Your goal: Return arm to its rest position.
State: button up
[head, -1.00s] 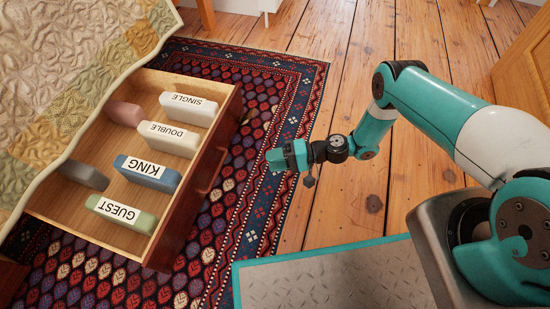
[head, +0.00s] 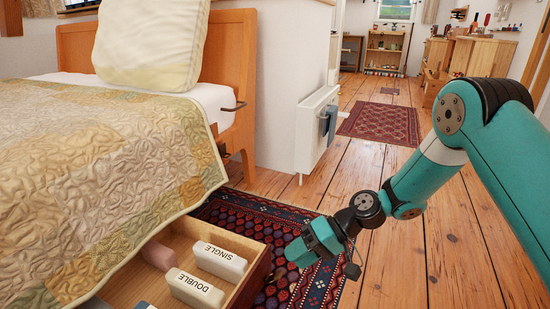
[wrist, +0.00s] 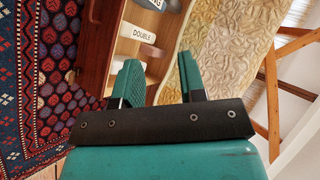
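My teal arm (head: 420,178) reaches in from the right in the head view, bent at the elbow. My gripper (head: 296,256) is held out in front of the open drawer, over the patterned rug. In the wrist view my gripper (wrist: 160,75) has its two teal fingers apart, with nothing between them. Beyond the fingers is the open drawer with its labelled blocks.
The open wooden drawer (head: 262,277) under the quilted bed (head: 110,180) holds the SINGLE block (head: 219,262), the DOUBLE block (head: 194,289) and others. A rug (head: 236,215) lies beside it. A white radiator (head: 316,130) stands behind. Plank floor (head: 400,262) is clear.

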jog(key=s+d+r+n+h+p, duration=0.15)
jog(key=s+r, duration=0.25)
jog(key=r, duration=0.5)
jog(key=s+d+r+n+h+p, duration=0.15)
jog(key=s+r, duration=0.25)
jog(key=r, duration=0.6)
jog(key=s+d+r+t+h+p, duration=0.1)
jog(key=s+d+r+h+p, duration=0.15)
jog(key=s+r, duration=0.35)
jog(key=s+d+r+t+h+p, duration=0.15)
jog(key=s+d+r, duration=0.25)
jog(key=s, duration=0.4)
notch_tip(320, 180, up, 38)
jog(key=p, duration=3.7)
jog(key=shift+m+p, duration=0.3)
jog(key=shift+p, duration=0.1)
jog(key=shift+s+f, duration=0.1)
jog(key=shift+f, duration=0.05)
